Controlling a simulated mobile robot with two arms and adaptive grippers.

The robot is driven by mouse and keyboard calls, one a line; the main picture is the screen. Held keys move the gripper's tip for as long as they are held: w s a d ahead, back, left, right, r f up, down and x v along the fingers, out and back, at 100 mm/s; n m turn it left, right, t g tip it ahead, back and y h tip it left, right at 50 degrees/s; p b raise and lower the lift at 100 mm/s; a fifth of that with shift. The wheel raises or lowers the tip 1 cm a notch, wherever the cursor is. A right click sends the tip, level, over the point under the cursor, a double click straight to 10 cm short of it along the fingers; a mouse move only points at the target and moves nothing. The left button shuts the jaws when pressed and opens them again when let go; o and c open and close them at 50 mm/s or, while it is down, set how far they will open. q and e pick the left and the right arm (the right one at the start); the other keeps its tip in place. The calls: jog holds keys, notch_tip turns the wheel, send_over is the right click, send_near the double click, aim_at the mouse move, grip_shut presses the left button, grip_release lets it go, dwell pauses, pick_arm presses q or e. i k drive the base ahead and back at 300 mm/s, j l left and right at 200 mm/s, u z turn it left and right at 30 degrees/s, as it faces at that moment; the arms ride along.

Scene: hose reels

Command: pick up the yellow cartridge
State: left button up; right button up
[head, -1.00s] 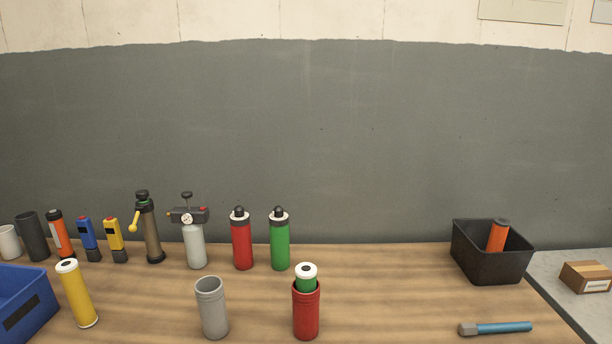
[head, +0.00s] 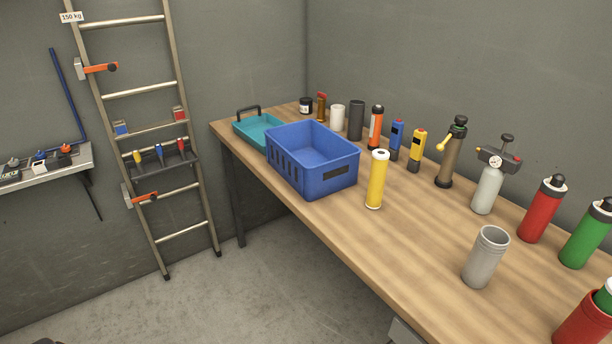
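The yellow cartridge (head: 376,180) stands upright on the wooden workbench, close to its front edge. It is a yellow cylinder with a white top that has a dark centre. It stands just right of the blue crate (head: 292,173), with open bench in front of it and to its right. Neither of my grippers shows in the head view.
The grey cup (head: 486,257) stands right of the cartridge, near the red cup (head: 585,318). Behind are a blue device (head: 396,140), a yellow device (head: 416,151) and a brown pump (head: 452,155). A teal tray (head: 259,131) lies beyond the crate. A ladder (head: 150,130) leans at left.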

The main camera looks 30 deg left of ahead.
aim_at(377, 170)
jog(key=u, duration=0.45)
jog(key=z, duration=0.5)
jog(key=i+j+z, duration=0.1)
jog(key=j+z, duration=0.3)
jog(key=j, duration=0.15)
jog(key=j+z, duration=0.85)
jog(key=j, duration=0.25)
